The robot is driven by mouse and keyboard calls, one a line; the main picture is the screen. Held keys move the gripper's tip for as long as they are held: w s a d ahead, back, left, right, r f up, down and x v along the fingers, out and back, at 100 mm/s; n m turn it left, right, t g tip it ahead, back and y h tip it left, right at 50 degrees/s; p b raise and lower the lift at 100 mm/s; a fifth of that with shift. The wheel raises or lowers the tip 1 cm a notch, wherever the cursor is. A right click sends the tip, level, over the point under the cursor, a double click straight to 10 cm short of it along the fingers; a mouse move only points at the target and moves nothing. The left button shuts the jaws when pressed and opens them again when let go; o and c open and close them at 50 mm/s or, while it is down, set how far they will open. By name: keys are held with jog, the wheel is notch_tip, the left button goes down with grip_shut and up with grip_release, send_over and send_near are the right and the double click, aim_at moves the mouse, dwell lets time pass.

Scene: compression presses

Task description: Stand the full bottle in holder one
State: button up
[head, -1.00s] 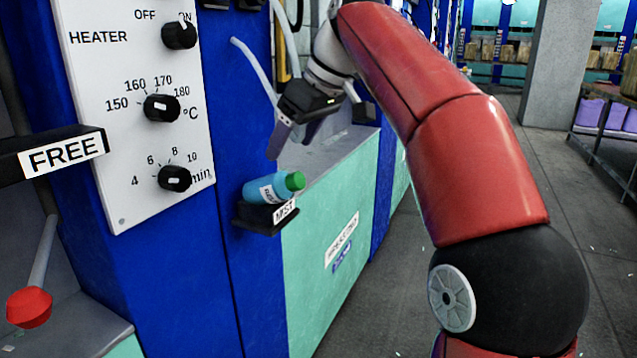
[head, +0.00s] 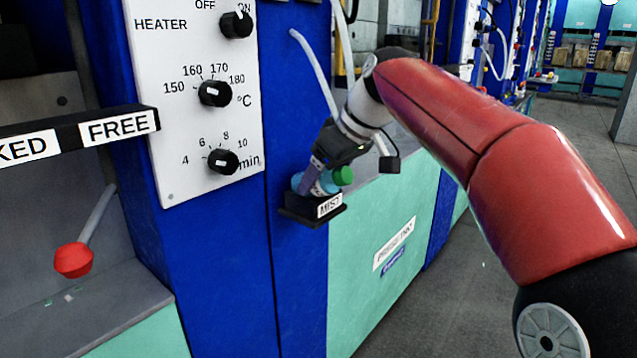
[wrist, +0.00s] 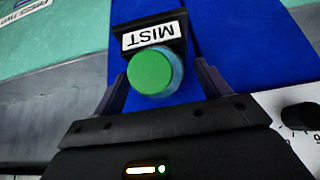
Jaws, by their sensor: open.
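A blue bottle (head: 329,184) with a green cap (head: 342,176) lies tilted on a small black shelf (head: 297,213) labelled MIST, on the blue press column. Its cap faces the camera in the wrist view (wrist: 152,72). My gripper (head: 312,178) is at the bottle, with one finger in front of it in the head view. In the wrist view my gripper (wrist: 161,88) has its fingers apart, one on each side of the bottle. I cannot tell how full the bottle is. No label reading holder one shows.
A white control panel (head: 190,120) with black knobs is left of the shelf. A black bar (head: 80,135) with a FREE label and a red-knobbed lever (head: 74,260) are further left. A pale hose (head: 315,70) hangs above the gripper. Open floor lies to the right.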

jog(key=shift+c, duration=0.5)
jog(key=shift+r, duration=0.1)
jog(key=c, duration=1.2)
